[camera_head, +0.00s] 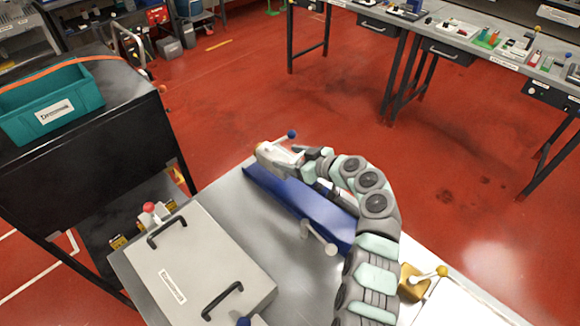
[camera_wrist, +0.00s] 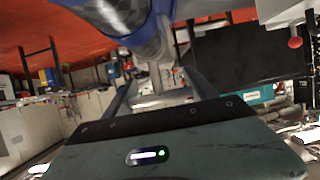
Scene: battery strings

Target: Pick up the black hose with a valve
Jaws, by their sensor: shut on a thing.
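My gripper (camera_head: 300,163) is at the far end of a long blue tray (camera_head: 300,208) on the metal table. It is shut on a pale grey piece (camera_head: 279,155) with a yellowish end; a blue ball knob (camera_head: 291,134) stands beside it. I cannot tell for certain whether this is the valve of the black hose; no clear length of black hose shows in the head view. In the wrist view my gripper's fingers (camera_wrist: 160,78) reach up toward a blue and dark rounded form (camera_wrist: 130,25), close and partly cut off. The held part is mostly hidden there.
A grey lidded case (camera_head: 200,270) with two black handles lies left of the blue tray. A white ball-ended lever (camera_head: 319,238) and a yellow one (camera_head: 425,278) stand nearby. A teal bin (camera_head: 50,100) sits on a black cabinet. Red floor is open beyond the table.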

